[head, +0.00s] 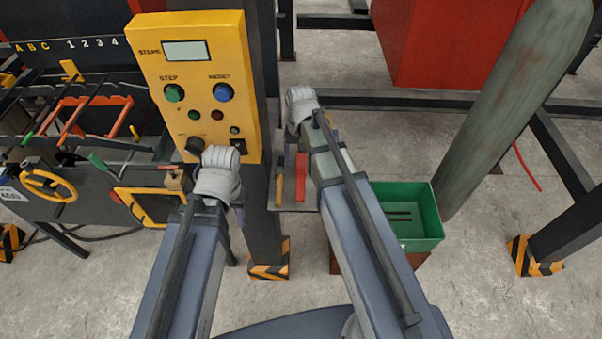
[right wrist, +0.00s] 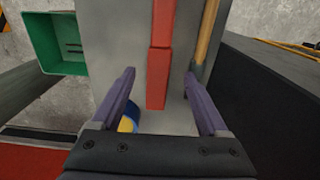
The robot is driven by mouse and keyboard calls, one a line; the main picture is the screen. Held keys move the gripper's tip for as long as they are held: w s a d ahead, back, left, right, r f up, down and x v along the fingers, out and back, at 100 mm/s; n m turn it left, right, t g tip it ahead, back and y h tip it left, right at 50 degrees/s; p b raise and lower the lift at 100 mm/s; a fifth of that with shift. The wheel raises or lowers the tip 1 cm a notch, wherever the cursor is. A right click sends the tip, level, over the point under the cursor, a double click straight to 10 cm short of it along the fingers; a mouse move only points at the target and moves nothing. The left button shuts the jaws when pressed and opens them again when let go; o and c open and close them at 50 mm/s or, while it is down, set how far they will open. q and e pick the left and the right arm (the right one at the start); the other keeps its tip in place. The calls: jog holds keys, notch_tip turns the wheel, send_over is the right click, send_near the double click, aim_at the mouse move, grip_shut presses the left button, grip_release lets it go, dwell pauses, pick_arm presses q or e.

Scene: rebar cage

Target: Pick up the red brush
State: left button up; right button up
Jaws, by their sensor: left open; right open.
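The red brush (head: 301,178) lies on a small grey shelf beside the dark post. In the right wrist view, the long red brush (right wrist: 158,80) lies between the fingers of my right gripper (right wrist: 159,74), which is open. The fingers are on either side of the brush, with space between; whether they are down at its height is unclear. In the head view my right arm hides most of that gripper. My left gripper (head: 236,212) is open and empty in front of the yellow control box, mostly hidden by its own wrist.
A wooden-handled tool (right wrist: 206,42) lies close beside the brush, near one finger. A blue and yellow object (right wrist: 128,118) is partly hidden by my gripper. A green bin (head: 412,215) stands to the right. The yellow control box (head: 195,80) and dark post are on the left.

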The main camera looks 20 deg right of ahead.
aim_at(301, 167)
notch_tip(301, 167, down, 4)
jog(key=b, duration=0.2)
jog(key=shift+d+r+b, duration=0.1)
jog(key=shift+r+b, duration=0.05)
jog(key=shift+b, duration=0.25)
jog(key=shift+r, duration=0.1)
grip_shut()
